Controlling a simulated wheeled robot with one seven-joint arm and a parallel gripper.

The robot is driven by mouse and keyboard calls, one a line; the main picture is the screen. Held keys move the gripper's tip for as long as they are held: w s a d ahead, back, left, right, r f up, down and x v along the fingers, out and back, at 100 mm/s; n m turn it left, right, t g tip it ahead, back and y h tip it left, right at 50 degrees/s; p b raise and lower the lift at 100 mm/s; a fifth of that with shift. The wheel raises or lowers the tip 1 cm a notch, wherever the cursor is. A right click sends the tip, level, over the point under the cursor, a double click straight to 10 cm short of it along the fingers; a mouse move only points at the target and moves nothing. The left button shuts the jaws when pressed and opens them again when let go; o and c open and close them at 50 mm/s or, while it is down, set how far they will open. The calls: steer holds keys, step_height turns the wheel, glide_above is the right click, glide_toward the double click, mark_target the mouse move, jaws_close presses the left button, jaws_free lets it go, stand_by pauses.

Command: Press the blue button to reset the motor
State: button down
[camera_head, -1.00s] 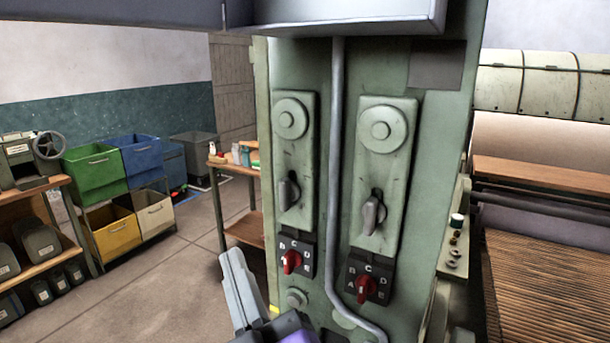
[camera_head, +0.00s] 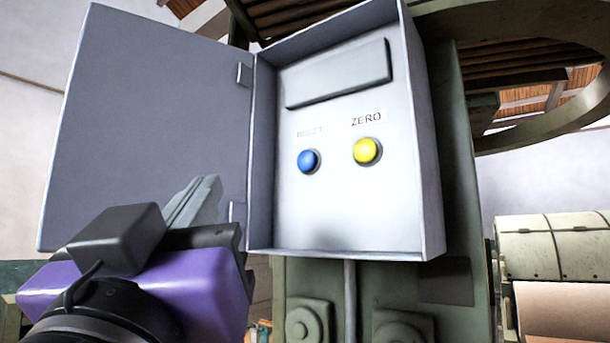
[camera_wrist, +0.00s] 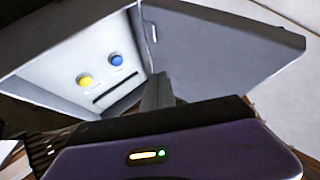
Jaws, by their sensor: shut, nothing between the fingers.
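The blue button (camera_head: 308,161) is on the white inner panel of an open grey box, left of a yellow button (camera_head: 367,151) labelled ZERO. The label above the blue button is too blurred to read. In the wrist view the blue button (camera_wrist: 117,59) shows right of the yellow button (camera_wrist: 85,80). My gripper (camera_head: 208,188) is shut and empty. In the head view it appears below and left of the blue button, in front of the open door. In the wrist view its fingers (camera_wrist: 159,88) point toward the box, apart from the blue button.
The box (camera_head: 415,150) is mounted on a green column (camera_head: 455,215). Its door (camera_head: 150,110) stands open to the left. Rollers (camera_head: 550,245) stand at the right. Knobs (camera_head: 305,322) are below the box.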

mark_target(307, 161)
steer(key=r+m, duration=0.1)
steer(key=d+r+h, duration=0.1)
steer(key=r, duration=0.1)
steer(key=s+d+r+m+h, duration=0.1)
steer(key=r, duration=0.1)
steer(key=shift+r+m, duration=0.2)
steer(key=shift+m, duration=0.1)
steer(key=shift+w+d+p, duration=0.4)
steer(key=shift+w+d, duration=0.5)
steer(key=shift+w, duration=0.25)
steer(key=shift+w+d+p, duration=0.35)
steer(key=shift+w+d, duration=0.55)
steer(key=shift+w, duration=0.2)
steer(key=shift+w+d+p, duration=0.4)
steer(key=shift+w+d, duration=0.5)
steer(key=shift+w, duration=0.25)
steer(key=shift+w+d, duration=0.1)
steer(key=shift+w+d, duration=0.15)
steer(key=shift+w, duration=0.05)
steer(key=shift+w+d, duration=0.35)
steer(key=shift+w, duration=0.1)
stand_by(0.5)
stand_by(0.3)
steer(key=shift+s+a+h, duration=0.4)
steer(key=shift+s+a, duration=0.2)
steer(key=shift+s, duration=0.15)
steer(key=shift+y, duration=0.3)
